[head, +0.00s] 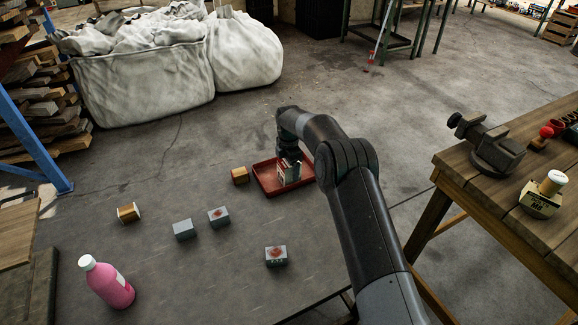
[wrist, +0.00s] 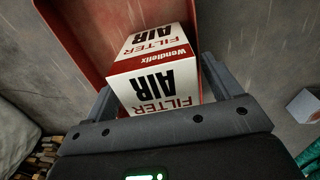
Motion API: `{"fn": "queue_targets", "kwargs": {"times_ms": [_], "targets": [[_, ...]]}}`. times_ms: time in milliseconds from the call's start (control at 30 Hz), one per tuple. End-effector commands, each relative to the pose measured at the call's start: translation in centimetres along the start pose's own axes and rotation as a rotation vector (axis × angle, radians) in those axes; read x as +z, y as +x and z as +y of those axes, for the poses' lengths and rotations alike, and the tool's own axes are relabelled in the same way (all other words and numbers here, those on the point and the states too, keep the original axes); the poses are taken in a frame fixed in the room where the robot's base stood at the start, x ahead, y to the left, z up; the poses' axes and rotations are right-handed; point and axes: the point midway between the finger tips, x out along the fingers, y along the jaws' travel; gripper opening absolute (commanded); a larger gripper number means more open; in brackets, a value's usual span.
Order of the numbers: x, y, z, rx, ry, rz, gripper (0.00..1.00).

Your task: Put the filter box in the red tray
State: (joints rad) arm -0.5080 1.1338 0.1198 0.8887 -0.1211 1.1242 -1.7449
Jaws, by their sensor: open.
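The filter box (head: 285,173) is white with red bands and stands upright at the red tray (head: 266,187), within its outline in the head view. In the wrist view the filter box (wrist: 153,80) shows "FILTER AIR" lettering, and the red tray (wrist: 75,40) lies behind it. My gripper (wrist: 157,92) is open, with one finger on each side of the box. Whether the fingers touch it cannot be told. In the head view my gripper (head: 289,164) is over the tray, partly hidden by my arm. The box's underside is hidden.
A wooden bench (head: 465,185) with a vise (head: 490,150) is at right.

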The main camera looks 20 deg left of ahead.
Motion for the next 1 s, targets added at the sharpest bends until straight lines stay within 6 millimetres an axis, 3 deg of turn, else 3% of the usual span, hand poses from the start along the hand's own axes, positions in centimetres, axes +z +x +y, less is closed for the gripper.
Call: {"fn": "queue_targets", "kwargs": {"times_ms": [167,500,700,1000], "targets": [[0.0,-1.3,0.1,0.002,0.0,0.0,0.83],[0.0,-8.3,0.1,0.004,0.0,0.0,0.83],[0.0,-11.3,0.0,0.002,0.0,0.0,0.83],[0.0,-12.3,0.0,-0.001,0.0,0.0,0.83]]}}
